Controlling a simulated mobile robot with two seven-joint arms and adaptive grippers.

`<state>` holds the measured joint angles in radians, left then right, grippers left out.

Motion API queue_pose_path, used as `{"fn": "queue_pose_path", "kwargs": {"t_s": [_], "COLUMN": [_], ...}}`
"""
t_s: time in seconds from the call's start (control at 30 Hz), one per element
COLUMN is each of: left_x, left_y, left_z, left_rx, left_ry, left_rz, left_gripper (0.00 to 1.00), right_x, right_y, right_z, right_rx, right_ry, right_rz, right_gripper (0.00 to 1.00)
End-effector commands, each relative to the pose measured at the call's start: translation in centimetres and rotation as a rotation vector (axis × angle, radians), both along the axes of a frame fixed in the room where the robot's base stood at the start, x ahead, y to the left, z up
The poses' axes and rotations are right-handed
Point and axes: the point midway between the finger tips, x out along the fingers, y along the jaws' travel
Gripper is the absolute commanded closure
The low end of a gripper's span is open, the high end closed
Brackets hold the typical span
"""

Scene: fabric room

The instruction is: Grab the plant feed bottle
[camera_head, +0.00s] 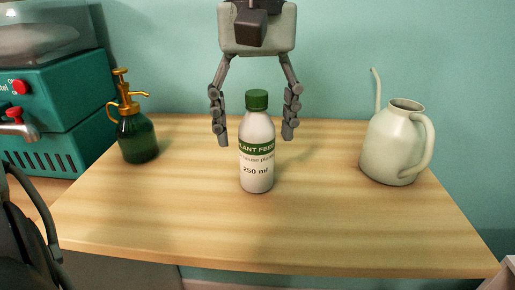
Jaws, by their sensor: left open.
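The plant feed bottle (257,160) stands upright on the wooden table (330,225), near its middle. It is white with a green cap, a green label band and the text "250 ml". My left gripper (254,139) comes down from the top of the view with its fingers spread wide. One finger shows on each side of the bottle's upper part, with a visible gap to it on both sides. The gripper is open and empty. I cannot tell exactly how its depth compares with the bottle's. My right gripper is not in view.
A dark green spray bottle (137,139) with a gold pump stands at the table's left. A pale watering can (391,152) with a thin spout stands at the right. A teal machine (62,112) is at the far left. The table's front middle is clear.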

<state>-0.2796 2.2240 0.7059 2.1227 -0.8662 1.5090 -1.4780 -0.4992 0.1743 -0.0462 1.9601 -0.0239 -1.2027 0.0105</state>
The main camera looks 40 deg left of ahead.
Motion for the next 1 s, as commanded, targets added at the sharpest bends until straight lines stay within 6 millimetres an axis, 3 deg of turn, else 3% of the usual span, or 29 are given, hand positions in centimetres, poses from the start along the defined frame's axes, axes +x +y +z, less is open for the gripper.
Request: {"fn": "queue_pose_path", "kwargs": {"t_s": [0.2,0.47,0.9,1.0], "left_x": [0.0,0.0,0.0,0.1], "left_y": [-0.1,-0.1,-0.1,-0.1], "left_z": [-2.5,-2.7,-2.6,-2.6], "left_rx": [-0.001,-0.001,-0.002,-0.001], "left_ry": [-0.001,-0.001,-0.002,-0.003], "left_rz": [0.002,0.003,0.004,0.004], "left_gripper": [0.33,0.34,0.89,0.92], "right_x": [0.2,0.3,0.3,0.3], "right_y": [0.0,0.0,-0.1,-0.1], "right_z": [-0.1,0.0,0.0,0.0], "right_rx": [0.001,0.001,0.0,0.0], "right_ry": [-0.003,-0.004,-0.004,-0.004], "right_rz": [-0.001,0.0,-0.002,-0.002], "right_gripper": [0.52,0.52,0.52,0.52]}}
